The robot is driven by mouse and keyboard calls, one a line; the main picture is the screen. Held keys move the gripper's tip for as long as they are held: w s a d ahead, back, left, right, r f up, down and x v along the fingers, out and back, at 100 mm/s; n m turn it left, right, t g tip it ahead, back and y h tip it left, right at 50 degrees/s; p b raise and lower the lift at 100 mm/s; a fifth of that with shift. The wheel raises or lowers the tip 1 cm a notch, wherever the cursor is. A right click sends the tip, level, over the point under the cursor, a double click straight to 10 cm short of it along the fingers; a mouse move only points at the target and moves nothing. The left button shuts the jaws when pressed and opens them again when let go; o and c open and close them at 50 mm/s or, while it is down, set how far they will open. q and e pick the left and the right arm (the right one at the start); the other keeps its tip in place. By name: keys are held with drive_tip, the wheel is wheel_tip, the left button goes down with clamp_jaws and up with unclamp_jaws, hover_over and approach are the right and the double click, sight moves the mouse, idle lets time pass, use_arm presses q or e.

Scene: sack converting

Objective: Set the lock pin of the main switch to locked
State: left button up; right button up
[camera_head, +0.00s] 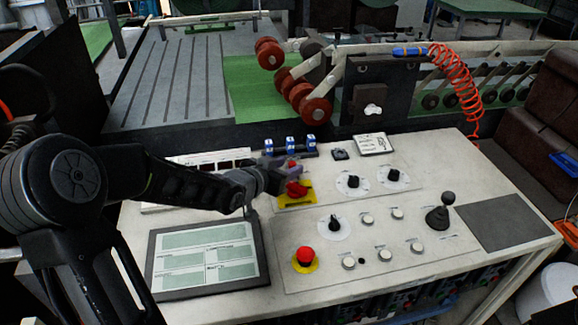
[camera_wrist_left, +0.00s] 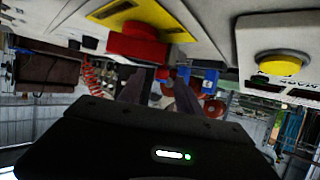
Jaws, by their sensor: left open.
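The main switch is a red rotary handle (camera_head: 297,188) on a yellow plate (camera_head: 299,201) at the back left of the console's control panel. In the left wrist view the red switch body (camera_wrist_left: 138,45) and its yellow plate (camera_wrist_left: 150,12) appear large at the top. My left gripper (camera_head: 288,175) is open at the switch, covering its left and rear side. Its two fingers (camera_wrist_left: 158,88) show dark purple in the wrist view, with the red switch body just above them. I cannot tell whether they touch it. The lock pin cannot be made out clearly. My right gripper is not in view.
A red mushroom button (camera_head: 305,256) and several knobs and buttons sit on the panel. A tablet-like screen (camera_head: 208,257) lies below my left arm. Blue-topped switches (camera_head: 291,143) stand just behind the main switch. A joystick (camera_head: 440,215) is at the right.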

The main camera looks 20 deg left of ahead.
use_arm(q)
drive_tip(key=p+v, duration=0.1)
drive_tip(key=v, duration=0.4)
drive_tip(key=shift+s+r, duration=0.2)
drive_tip(key=shift+s, duration=0.05)
drive_tip(key=shift+s+a+r, duration=0.1)
drive_tip(key=shift+s, duration=0.4)
